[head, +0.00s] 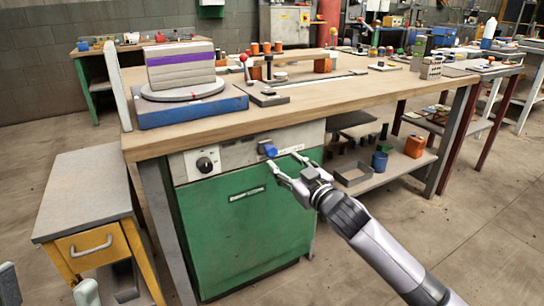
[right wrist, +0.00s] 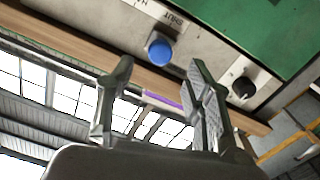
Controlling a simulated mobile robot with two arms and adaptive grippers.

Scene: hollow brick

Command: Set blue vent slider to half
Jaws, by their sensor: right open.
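The blue vent slider (head: 268,150) is a small blue knob on the grey panel above the green cabinet door. It also shows in the right wrist view (right wrist: 160,52), close to the printed word SHUT. My right gripper (head: 283,162) is open and empty, its fingertips close in front of the panel by the slider. In the right wrist view, the knob appears beyond the gap between the fingers (right wrist: 160,75); I cannot tell whether either finger touches it. The tips of my left gripper (head: 48,283) show apart at the lower left corner, away from the panel.
A black round knob (head: 205,164) sits on the panel left of the slider. The wooden bench top (head: 300,105) overhangs the panel. A blue base (head: 190,113) with a turntable stands on it. A cabinet with a yellow drawer (head: 93,247) stands at left. The floor at right is open.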

